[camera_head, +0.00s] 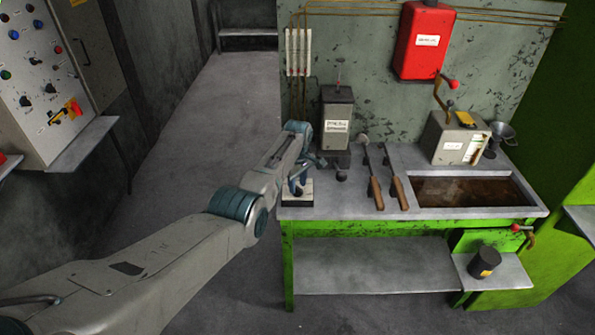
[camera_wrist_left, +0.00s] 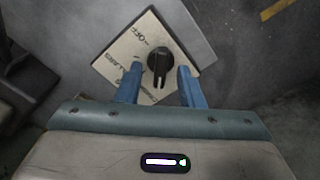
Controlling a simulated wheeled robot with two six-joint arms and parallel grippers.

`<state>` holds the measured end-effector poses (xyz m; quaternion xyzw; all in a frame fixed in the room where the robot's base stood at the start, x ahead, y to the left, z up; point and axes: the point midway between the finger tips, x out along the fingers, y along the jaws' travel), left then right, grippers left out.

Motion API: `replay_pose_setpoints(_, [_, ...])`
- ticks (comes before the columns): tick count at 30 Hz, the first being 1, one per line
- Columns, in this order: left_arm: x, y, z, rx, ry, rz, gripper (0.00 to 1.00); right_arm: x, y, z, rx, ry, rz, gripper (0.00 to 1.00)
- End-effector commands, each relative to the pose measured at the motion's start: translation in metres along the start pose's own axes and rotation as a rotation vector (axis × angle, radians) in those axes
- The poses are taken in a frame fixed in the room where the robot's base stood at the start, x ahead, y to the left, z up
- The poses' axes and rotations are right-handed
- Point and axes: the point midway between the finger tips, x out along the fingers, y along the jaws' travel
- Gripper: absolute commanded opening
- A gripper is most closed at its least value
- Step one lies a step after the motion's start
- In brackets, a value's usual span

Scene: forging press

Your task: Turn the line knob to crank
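A black knob (camera_wrist_left: 160,62) stands on a pale plate (camera_wrist_left: 122,62) in the left wrist view. The plate carries printed lettering, "OFF" among it; the rest is hard to read. My left gripper (camera_wrist_left: 160,75) is open, its two blue fingers on either side of the knob with gaps visible, so it does not appear gripped. In the head view the pale plate (camera_head: 306,199) sits at the front left corner of the bench, and my left gripper (camera_head: 297,183) is right over it, largely hiding the knob. My right gripper is not in view.
The grey bench (camera_head: 351,206) holds a lever box (camera_head: 338,118), two wooden-handled tools (camera_head: 375,192), a crank box (camera_head: 458,138) and a trough of dark liquid (camera_head: 470,190). A red box (camera_head: 424,42) hangs behind. A control panel (camera_head: 38,88) is at left; the floor between is clear.

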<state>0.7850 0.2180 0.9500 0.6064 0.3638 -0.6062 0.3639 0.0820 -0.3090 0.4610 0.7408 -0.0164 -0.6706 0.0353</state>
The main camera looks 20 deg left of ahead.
Motion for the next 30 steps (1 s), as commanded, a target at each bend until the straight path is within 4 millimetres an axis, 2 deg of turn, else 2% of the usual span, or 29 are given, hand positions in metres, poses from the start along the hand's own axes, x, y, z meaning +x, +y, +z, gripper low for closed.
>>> replay_pose_setpoints(3, [-0.018, 0.0, 0.0, 0.0, 0.002, 0.004, 0.35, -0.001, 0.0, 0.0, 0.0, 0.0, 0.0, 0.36])
replay_pose_setpoints(15, [-0.086, 0.001, 0.0, 0.0, 0.002, 0.003, 0.35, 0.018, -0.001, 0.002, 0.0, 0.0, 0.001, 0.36])
replay_pose_setpoints(21, [-0.098, 0.0, 0.0, 0.0, 0.001, 0.001, 0.35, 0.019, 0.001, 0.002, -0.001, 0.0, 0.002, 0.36])
replay_pose_setpoints(30, [-0.098, 0.0, 0.0, 0.0, 0.001, 0.001, 0.35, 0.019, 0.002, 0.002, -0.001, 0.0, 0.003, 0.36])
